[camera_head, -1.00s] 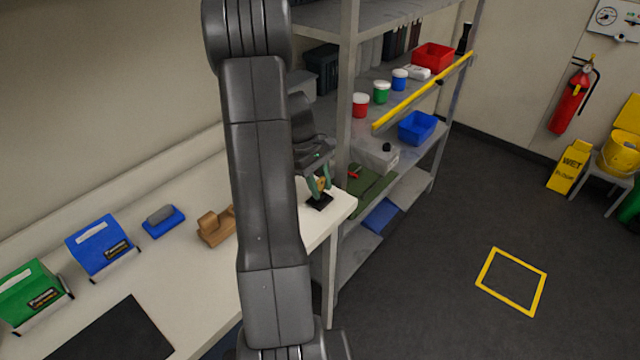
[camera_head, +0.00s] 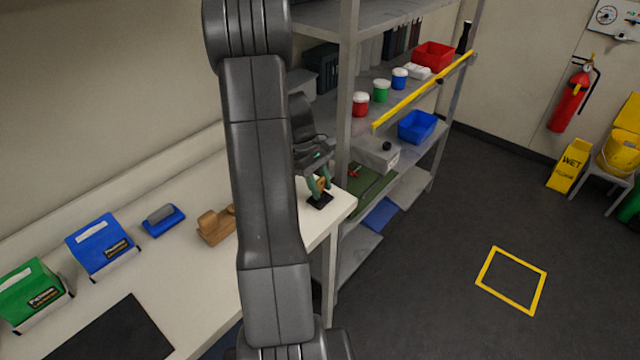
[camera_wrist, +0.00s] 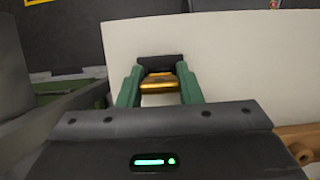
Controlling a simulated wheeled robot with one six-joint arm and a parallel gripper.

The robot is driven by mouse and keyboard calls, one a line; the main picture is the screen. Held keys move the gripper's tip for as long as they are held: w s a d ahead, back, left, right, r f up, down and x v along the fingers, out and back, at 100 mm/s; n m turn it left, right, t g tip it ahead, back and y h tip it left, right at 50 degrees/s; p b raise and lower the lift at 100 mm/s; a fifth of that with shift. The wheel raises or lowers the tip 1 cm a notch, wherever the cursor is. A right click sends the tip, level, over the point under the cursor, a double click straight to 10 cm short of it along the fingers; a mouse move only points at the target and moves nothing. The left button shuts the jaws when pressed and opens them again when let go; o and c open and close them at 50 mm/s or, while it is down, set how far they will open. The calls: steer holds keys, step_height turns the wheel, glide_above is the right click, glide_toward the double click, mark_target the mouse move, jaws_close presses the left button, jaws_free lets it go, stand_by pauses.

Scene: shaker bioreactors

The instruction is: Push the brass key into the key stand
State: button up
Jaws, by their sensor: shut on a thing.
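The brass key (camera_wrist: 158,82) is between the green fingers of my gripper (camera_wrist: 158,92) in the wrist view. In the head view my gripper (camera_head: 319,188) is at the right end of the white bench, shut on the key, with a bit of brass (camera_head: 322,184) showing. The black key stand (camera_head: 320,201) sits on the bench right below the fingertips. It also shows in the wrist view (camera_wrist: 160,62), just beyond the key. I cannot tell whether the key is inside the stand or only touching it.
The white bench (camera_head: 190,270) carries a wooden block (camera_head: 214,228), a blue eraser-like item (camera_head: 163,220), blue (camera_head: 98,246) and green (camera_head: 35,294) boxes and a black mat (camera_head: 115,330). A metal shelf (camera_head: 345,100) stands close beyond my gripper.

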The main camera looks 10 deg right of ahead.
steer(key=shift+f, duration=0.5)
stand_by(0.5)
steer(key=o, duration=1.1)
steer(key=shift+r, duration=0.15)
steer(key=b+v, duration=0.1)
steer(key=v, duration=1.2)
steer(key=shift+r, duration=0.3)
steer(key=shift+w+f, duration=0.1)
steer(key=shift+f, duration=0.05)
steer(key=x, duration=1.3)
steer(key=shift+f+p, duration=0.25)
steer(key=shift+p, duration=0.1)
steer(key=shift+r, duration=0.15)
